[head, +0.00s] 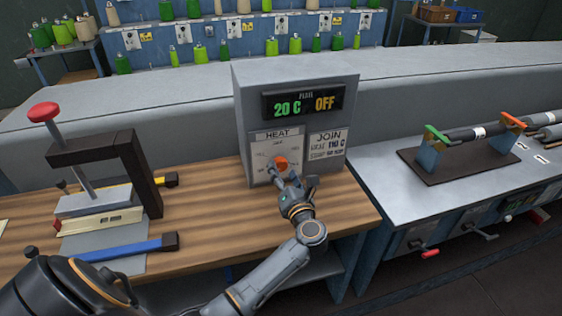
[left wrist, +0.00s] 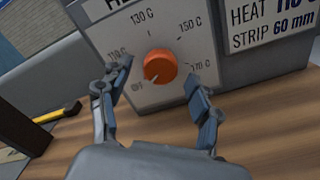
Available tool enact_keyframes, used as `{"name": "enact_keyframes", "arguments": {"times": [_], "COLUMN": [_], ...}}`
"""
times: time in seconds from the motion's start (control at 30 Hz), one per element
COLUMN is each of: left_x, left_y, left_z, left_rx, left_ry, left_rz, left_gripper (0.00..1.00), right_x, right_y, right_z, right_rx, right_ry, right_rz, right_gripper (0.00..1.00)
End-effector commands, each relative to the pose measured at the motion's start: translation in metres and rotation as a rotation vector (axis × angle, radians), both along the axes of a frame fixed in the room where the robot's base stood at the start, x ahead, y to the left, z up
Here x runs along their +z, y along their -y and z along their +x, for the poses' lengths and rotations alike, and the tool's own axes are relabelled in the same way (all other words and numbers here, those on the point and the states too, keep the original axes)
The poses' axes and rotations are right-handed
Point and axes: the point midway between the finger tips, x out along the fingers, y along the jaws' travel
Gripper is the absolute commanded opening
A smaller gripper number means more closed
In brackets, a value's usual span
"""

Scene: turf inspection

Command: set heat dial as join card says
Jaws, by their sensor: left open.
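The orange heat dial (head: 281,163) is on the front of a grey box (head: 245,95). In the left wrist view the dial (left wrist: 160,66) has its pale mark at lower left, toward OFF. Around it the scale reads 110 C at left, 130 C above, 150 C upper right and 170 C right. The join card (head: 327,144) right of the dial reads HEAT 110 C; its strip line reads 60 mm in the left wrist view (left wrist: 272,22). My left gripper (left wrist: 150,86) is open, its fingers either side of the dial, with visible gaps. My right gripper is out of view.
The box's display (head: 303,103) reads 20 C and OFF. A press with a red knob (head: 43,112) stands on the wooden bench (head: 205,200) at left, near a blue-handled tool (head: 130,248). A roller stand (head: 460,155) sits on the grey bench at right.

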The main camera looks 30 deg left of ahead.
Motion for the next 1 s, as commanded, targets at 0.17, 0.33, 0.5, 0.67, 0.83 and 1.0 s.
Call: {"name": "enact_keyframes", "arguments": {"times": [0.17, 0.33, 0.5, 0.67, 0.83, 1.0], "left_x": [0.001, 0.000, 0.000, 0.000, 0.000, 0.000], "left_y": [-0.018, -0.024, -0.025, -0.024, -0.024, -0.024], "left_z": [0.016, 0.020, 0.021, 0.021, 0.021, 0.021], "left_rx": [0.000, 0.000, 0.000, 0.000, 0.000, 0.001], "left_ry": [0.001, -0.001, 0.000, 0.000, 0.000, -0.002], "left_rz": [0.002, 0.001, 0.000, 0.000, 0.000, 0.002], "left_gripper": [0.63, 0.63, 0.63, 0.47, 0.12, 0.09], "right_x": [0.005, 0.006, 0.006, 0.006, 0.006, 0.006], "right_y": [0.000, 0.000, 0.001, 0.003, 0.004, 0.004], "right_z": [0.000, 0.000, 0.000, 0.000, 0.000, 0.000], "right_rx": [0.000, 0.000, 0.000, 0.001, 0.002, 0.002], "right_ry": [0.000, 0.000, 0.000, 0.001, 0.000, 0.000], "right_rz": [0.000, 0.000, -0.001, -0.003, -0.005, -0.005], "right_gripper": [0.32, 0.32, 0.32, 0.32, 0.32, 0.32]}}
